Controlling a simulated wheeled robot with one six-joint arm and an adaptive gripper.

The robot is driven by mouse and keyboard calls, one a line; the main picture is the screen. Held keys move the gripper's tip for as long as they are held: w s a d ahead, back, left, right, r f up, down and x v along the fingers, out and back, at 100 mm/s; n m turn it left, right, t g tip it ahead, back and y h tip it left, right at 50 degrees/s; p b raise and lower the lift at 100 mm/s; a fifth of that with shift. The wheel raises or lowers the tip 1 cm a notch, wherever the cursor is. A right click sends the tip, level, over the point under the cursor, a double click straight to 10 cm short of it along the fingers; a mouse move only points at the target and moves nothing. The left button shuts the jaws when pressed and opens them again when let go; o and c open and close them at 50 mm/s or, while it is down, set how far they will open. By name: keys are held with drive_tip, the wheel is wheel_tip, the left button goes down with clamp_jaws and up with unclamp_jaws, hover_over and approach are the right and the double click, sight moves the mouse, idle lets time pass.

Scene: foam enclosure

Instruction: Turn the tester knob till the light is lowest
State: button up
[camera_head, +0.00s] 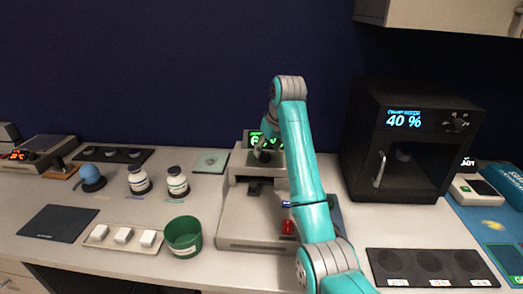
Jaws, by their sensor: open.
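A grey bench instrument, which looks like the tester (240,225), stands in the middle of the bench with a lit green display (256,138), partly hidden by my arm. My gripper (262,156) is at its upper front, just below the display, open. A knob there is hidden or too small to make out, and I cannot tell whether the gripper touches one. A black cabinet (356,135) at the right has a blue display (404,118) reading 40 % and a dark knob (459,122). My gripper is well left of that knob.
A green cup (183,239), a tray (103,238) with white blocks, two white bottles (138,180) and a blue round object (91,177) stand left. A black strip (430,272) lies front right. A small red object (287,227) is at the instrument's front.

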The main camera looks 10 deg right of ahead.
drive_tip(key=shift+x, duration=1.15)
drive_tip(key=c, duration=1.1)
drive_tip(key=shift+c, duration=0.2)
drive_tip(key=shift+a+m, duration=0.1)
drive_tip(key=shift+m, duration=0.2)
drive_tip(key=m+h, duration=0.1)
drive_tip(key=m, duration=0.3)
drive_tip(key=shift+a+h, duration=0.15)
drive_tip(key=shift+h, duration=0.25)
drive_tip(key=m+h, duration=0.1)
drive_tip(key=m, duration=0.1)
drive_tip(key=m+h, duration=0.1)
drive_tip(key=m, duration=0.2)
drive_tip(key=shift+m+g, duration=0.3)
